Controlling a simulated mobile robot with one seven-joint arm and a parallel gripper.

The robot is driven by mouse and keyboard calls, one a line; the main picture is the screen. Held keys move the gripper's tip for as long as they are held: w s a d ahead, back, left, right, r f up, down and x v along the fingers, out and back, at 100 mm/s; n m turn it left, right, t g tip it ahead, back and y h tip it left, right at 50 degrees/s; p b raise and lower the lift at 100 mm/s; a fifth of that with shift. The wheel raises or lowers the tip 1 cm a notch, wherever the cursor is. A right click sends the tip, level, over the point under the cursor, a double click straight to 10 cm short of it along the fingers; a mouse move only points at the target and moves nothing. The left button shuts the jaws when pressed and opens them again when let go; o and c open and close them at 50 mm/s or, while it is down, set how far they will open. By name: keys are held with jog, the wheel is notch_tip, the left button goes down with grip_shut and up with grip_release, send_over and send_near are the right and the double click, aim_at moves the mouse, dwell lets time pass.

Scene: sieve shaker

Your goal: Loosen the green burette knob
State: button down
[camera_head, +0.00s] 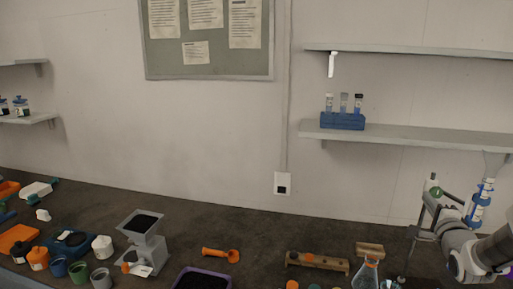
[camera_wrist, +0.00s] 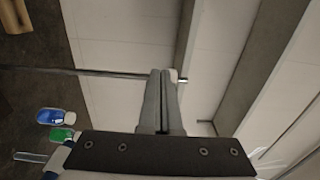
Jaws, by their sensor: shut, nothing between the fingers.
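The green burette knob (camera_head: 437,191) shows in the head view at the right, beside the upper end of my arm. In the wrist view a green part (camera_wrist: 62,135), which looks like the same knob, lies at the lower left, to the left of the fingers and apart from them. A blue part (camera_wrist: 50,116) sits just beside it, and a clear glass tube (camera_wrist: 30,157) is below. My gripper (camera_wrist: 161,73) is shut and empty, its two fingers together. In the head view my gripper is small, and its fingertips are hard to make out.
A thin metal rod (camera_wrist: 110,73) crosses the wrist view by the fingertips; I cannot tell if they touch. A blue-labelled vessel (camera_head: 481,203) stands right of the knob. A shelf (camera_head: 420,138) with a blue tube rack (camera_head: 342,121) is above. A flask (camera_head: 367,275) stands on the bench.

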jog(key=v, duration=0.5)
jog(key=shift+s+a+p, duration=0.2)
jog(key=shift+s+p, duration=0.1)
jog(key=shift+s, duration=0.1)
